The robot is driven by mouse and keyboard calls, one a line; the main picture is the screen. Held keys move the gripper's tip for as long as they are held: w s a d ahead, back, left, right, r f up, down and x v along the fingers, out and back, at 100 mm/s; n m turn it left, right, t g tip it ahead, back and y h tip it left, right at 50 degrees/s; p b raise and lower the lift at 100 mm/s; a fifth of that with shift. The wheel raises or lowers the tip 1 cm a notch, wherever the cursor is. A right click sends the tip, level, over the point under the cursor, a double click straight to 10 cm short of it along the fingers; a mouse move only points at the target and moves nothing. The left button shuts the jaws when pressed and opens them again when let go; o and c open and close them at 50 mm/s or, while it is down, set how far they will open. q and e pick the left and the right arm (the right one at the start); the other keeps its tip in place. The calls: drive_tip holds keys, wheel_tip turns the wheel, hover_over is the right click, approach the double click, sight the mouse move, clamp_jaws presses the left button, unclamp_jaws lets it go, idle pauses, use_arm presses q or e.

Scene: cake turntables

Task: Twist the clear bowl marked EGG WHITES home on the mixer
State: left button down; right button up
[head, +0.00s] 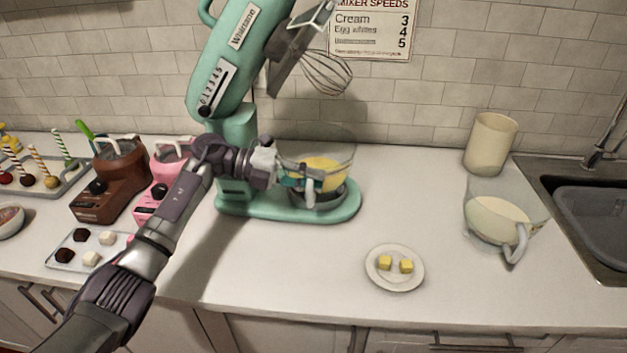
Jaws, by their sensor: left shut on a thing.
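The teal mixer (240,128) stands at the back of the counter with its head tilted up and a wire whisk (327,74) in the air. A clear bowl (335,148) with yellow contents sits on or just over the mixer's base, upright. My left gripper (292,178) is at the bowl's near left side and is shut on it, seemingly by its handle, which is mostly hidden. I cannot read a mark on this bowl. A second clear bowl (490,202) with pale cream contents and a handle stands at the right, apart from the mixer. My right gripper is not in view.
A plate (394,281) with two yellow cubes lies in front. A cream canister (491,143) and a sink (595,225) are at the right. Brown (112,187) and pink (150,204) machines and trays of sweets crowd the left. A speed sign (371,30) hangs on the wall.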

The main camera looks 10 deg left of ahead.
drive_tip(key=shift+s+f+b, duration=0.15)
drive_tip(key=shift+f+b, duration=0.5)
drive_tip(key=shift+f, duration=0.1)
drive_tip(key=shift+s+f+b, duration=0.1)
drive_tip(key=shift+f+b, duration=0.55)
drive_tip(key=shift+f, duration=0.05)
